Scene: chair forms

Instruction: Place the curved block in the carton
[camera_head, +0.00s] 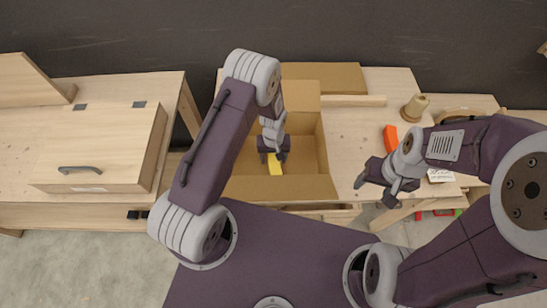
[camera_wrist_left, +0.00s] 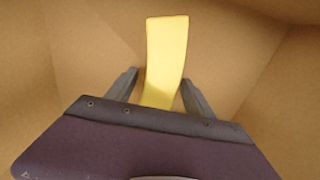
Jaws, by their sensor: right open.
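The curved block is yellow and shows inside the carton in the head view (camera_head: 275,165). It also shows in the left wrist view (camera_wrist_left: 167,50), where its bottom end is hidden by my gripper. The carton (camera_head: 308,187) is open brown cardboard with its flaps spread; its walls fill the left wrist view (camera_wrist_left: 65,60). My left gripper (camera_head: 274,157) reaches down into the carton with its fingers on either side of the block. The fingers look open, with a gap at the block's left edge. My right gripper (camera_head: 375,190) is open and empty near the table's front edge.
An orange piece (camera_head: 390,138) and a tan spool-like object (camera_head: 414,107) are on the table right of the carton. A wooden box with a handle (camera_head: 95,150) stands on the left table. Bare tabletop (camera_head: 347,135) lies right of the carton.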

